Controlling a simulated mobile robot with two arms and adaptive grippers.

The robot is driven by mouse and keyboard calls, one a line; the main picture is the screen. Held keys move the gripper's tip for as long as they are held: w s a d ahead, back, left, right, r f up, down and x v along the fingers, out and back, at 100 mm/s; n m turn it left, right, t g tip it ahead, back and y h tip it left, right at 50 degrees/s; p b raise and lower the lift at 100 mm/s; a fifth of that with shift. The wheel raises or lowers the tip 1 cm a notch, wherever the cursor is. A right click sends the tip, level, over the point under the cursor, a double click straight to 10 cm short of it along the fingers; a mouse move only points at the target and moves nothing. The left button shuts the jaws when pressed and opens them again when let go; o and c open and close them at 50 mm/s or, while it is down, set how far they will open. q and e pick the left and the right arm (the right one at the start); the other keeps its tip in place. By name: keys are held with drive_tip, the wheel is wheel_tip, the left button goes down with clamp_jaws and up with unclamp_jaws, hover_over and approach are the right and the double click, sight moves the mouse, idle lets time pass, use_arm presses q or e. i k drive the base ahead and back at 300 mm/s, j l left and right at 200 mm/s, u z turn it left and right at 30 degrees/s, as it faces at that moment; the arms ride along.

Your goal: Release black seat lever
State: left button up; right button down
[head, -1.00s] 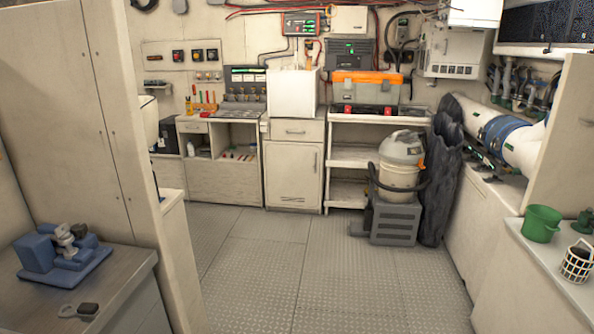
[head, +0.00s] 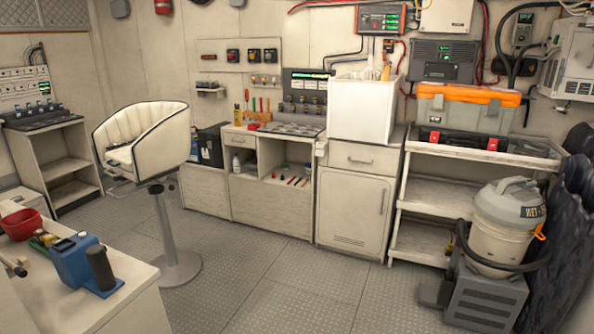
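A cream padded seat (head: 142,139) with dark piping stands left of centre in the head view. It sits on a grey pedestal (head: 165,235) with a round base on the floor. Dark parts show under the seat cushion, but I cannot make out the black lever among them. Neither of my grippers is in view.
A white counter (head: 80,292) at lower left bears a blue device (head: 80,262) and a red bowl (head: 20,223). A wet vacuum (head: 508,222) on a grey crate (head: 482,295) stands at right. The metal floor (head: 300,290) between is clear.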

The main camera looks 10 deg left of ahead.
sight(171, 187)
drive_tip(key=i+l+u, duration=0.15)
drive_tip(key=i+u, duration=0.25)
drive_tip(key=i+l+u, duration=0.2)
drive_tip(key=u, duration=0.15)
drive_tip(key=i+l+u, duration=0.75)
drive_tip(key=i+l, duration=0.25)
drive_tip(key=i, duration=0.2)
drive_tip(key=i+l, duration=0.25)
drive_tip(key=i, duration=0.15)
drive_tip(key=i+l, duration=0.3)
drive_tip(key=i, duration=0.15)
drive_tip(key=i+l+z, duration=0.1)
drive_tip(key=i+l, duration=0.15)
drive_tip(key=i, duration=0.2)
